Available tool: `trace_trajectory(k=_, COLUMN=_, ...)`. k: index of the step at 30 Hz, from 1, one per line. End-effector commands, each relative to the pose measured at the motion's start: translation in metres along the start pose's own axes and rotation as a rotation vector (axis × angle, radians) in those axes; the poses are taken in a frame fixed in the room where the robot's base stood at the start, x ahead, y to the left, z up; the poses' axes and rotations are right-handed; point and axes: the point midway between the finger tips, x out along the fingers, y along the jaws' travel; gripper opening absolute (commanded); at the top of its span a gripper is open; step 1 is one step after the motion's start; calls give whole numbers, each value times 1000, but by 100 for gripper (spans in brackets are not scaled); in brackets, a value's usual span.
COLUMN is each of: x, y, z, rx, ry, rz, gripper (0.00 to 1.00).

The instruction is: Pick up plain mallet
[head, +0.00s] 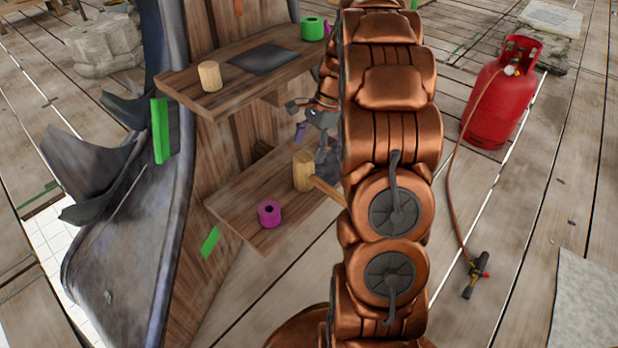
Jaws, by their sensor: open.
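A plain wooden mallet lies on the lower wooden shelf. Its pale, blocky head (303,171) stands near the middle of that shelf, and its handle (328,193) points right until my copper arm hides it. My grey gripper (312,122) is partly hidden behind the arm, just above and behind the mallet head in the picture. It is open, and I see nothing held in it. I cannot tell how far it is from the mallet.
The lower shelf (238,196) also holds a magenta roll (269,214). The upper shelf (185,88) holds a short wooden cylinder (209,76), a dark sheet (263,59) and a green roll (313,28). A red gas cylinder (497,105) with a hose and torch (475,276) stands right.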

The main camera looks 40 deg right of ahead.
Motion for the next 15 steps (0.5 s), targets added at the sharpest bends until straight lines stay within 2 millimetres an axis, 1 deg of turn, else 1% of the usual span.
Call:
trace_trajectory(k=1, x=11, y=0, z=-1, rx=0, ry=1, rz=1, gripper=88)
trace_trajectory(k=6, x=31, y=1, z=1, rx=0, ry=-1, rz=2, gripper=88)
trace_trajectory(k=9, x=34, y=1, z=1, rx=0, ry=-1, rz=2, gripper=88)
trace_trajectory(k=14, x=32, y=0, z=1, rx=0, ry=0, rz=1, gripper=88)
trace_trajectory(k=15, x=32, y=0, z=1, rx=0, ry=0, rz=1, gripper=84)
